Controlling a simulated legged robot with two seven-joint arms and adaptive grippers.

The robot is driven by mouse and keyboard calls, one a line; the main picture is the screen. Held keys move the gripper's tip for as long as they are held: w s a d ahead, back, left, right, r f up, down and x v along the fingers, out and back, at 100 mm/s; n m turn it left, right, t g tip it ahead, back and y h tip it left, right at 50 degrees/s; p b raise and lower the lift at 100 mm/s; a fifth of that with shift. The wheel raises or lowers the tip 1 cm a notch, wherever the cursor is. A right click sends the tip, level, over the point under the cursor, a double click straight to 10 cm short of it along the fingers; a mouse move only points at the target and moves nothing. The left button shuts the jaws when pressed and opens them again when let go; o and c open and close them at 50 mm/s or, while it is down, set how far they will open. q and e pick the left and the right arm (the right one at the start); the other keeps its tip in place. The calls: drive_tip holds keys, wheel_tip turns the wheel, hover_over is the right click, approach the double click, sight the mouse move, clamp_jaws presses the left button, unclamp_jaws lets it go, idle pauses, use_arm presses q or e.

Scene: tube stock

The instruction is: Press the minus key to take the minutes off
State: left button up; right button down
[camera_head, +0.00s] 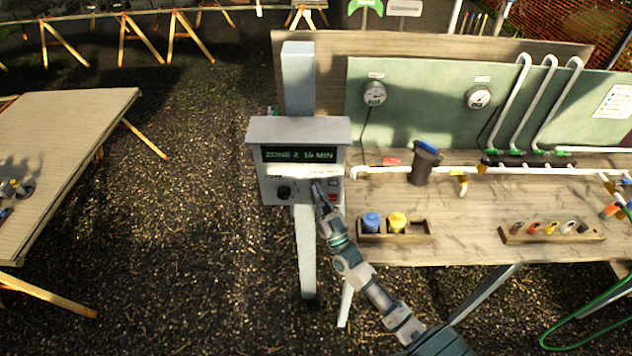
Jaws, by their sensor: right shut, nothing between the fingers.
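A grey control box (298,130) is mounted on a pale post in the middle of the view. Its dark display (299,155) reads "ZONE 2 15 MIN" in green. A black knob (283,192) is at the lower left of its face, and a small red patch (333,197) is at the lower right. My right gripper (317,188) is shut and empty, with its tips at the lower middle of the box's face. The gripper hides the keys there, so I cannot tell which key is under it or whether it touches. My left gripper is not in view.
A workbench (450,253) to the right holds a wooden tray (408,238) with blue and yellow caps, a dark jug (423,165), white pipes and a rack (552,236). Open gravel lies between.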

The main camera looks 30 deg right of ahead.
drive_tip(key=shift+s+a, duration=0.15)
drive_tip(key=shift+s, duration=0.15)
drive_tip(key=s+a, duration=0.1)
drive_tip(key=s+p, duration=0.1)
drive_tip(key=s, duration=0.1)
drive_tip(key=s+a+p, duration=0.1)
drive_tip(key=shift+s+a, duration=0.15)
drive_tip(key=shift+a, duration=0.2)
idle(0.8)
